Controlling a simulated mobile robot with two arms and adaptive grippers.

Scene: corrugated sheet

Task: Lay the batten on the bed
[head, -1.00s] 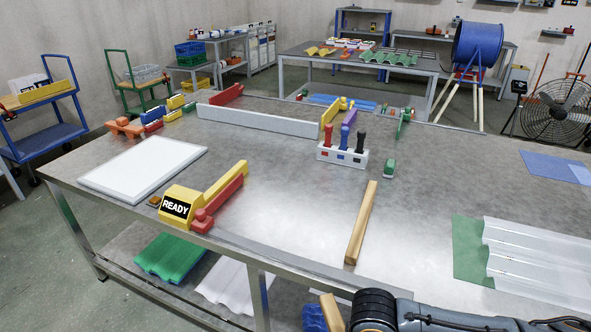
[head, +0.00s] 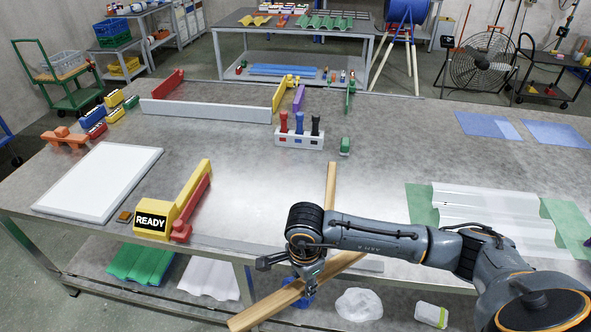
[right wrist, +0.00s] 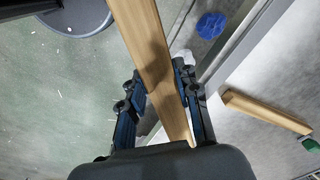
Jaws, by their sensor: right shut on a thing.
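My right gripper (head: 308,282) is shut around a long wooden batten (head: 262,308), in front of the table's near edge. The batten is slanted, its near end toward the bottom of the head view. In the right wrist view the batten (right wrist: 155,45) runs between the two fingers of the gripper (right wrist: 163,92). A second wooden batten (head: 331,185) lies on the table and also shows in the right wrist view (right wrist: 262,108). Clear corrugated sheet (head: 490,208) lies over green supports (head: 420,205) at right. I cannot tell which surface is the bed. My left gripper is not in view.
The shelf below holds a clear bag (head: 358,304). The table's middle is mostly clear.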

